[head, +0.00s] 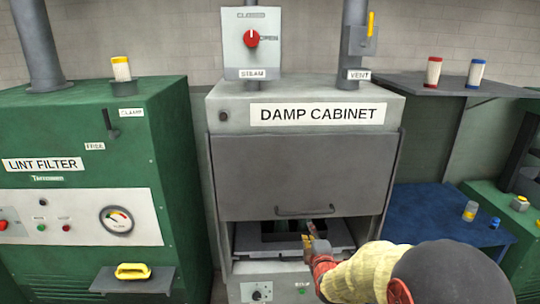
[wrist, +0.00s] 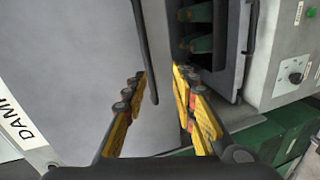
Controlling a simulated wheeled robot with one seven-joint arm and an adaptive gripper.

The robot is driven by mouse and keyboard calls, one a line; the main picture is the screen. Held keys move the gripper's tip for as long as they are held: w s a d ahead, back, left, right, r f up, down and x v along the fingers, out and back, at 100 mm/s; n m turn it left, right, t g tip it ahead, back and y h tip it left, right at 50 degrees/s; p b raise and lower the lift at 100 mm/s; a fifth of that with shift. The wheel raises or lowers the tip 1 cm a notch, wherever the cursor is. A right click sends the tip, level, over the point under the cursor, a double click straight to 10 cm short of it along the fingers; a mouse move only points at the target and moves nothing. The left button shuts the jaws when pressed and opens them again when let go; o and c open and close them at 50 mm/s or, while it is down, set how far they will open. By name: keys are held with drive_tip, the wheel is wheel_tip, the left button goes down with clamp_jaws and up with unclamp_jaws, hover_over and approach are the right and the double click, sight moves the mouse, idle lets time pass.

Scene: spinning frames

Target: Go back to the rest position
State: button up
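My gripper (head: 316,232) is in front of the damp cabinet (head: 228,112), just below the door's handle (head: 290,212). In the wrist view my gripper (wrist: 160,84) has its two yellow-padded fingers spread apart, with nothing seen held between them. The dark handle bar (wrist: 145,48) ends close to the fingertips; whether they touch it I cannot tell. The grey door (head: 300,170) is partly raised, with an opening below it. Inside, a dark tray holds several green pieces (wrist: 200,45), partly hidden.
The green lint filter (head: 60,120) stands at left, with a yellow-handled tool (head: 132,270) on its shelf. At right are a blue table (head: 425,210) with a small jar (head: 470,211), and a grey shelf (head: 420,86) with red-capped and blue-capped jars.

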drive_tip(key=s+f+m+g, duration=0.5)
drive_tip(key=s+f+m, duration=0.15)
drive_tip(key=f, duration=0.35)
drive_tip(key=s+m+g, duration=0.3)
drive_tip(key=s, duration=0.5)
drive_tip(key=s+r+m+b, duration=0.1)
drive_tip(key=s+r+m, duration=0.1)
drive_tip(key=s+r, duration=0.4)
drive_tip(key=s+r+m+g+b, duration=0.1)
drive_tip(key=s+r+m, duration=0.2)
drive_tip(key=s, duration=0.9)
drive_tip(key=s+d+r+m+b, duration=0.1)
drive_tip(key=s+r+m, duration=0.1)
drive_tip(key=s+r, duration=0.6)
drive_tip(key=shift+s+r+g, duration=0.3)
drive_tip(key=shift+s, duration=0.6)
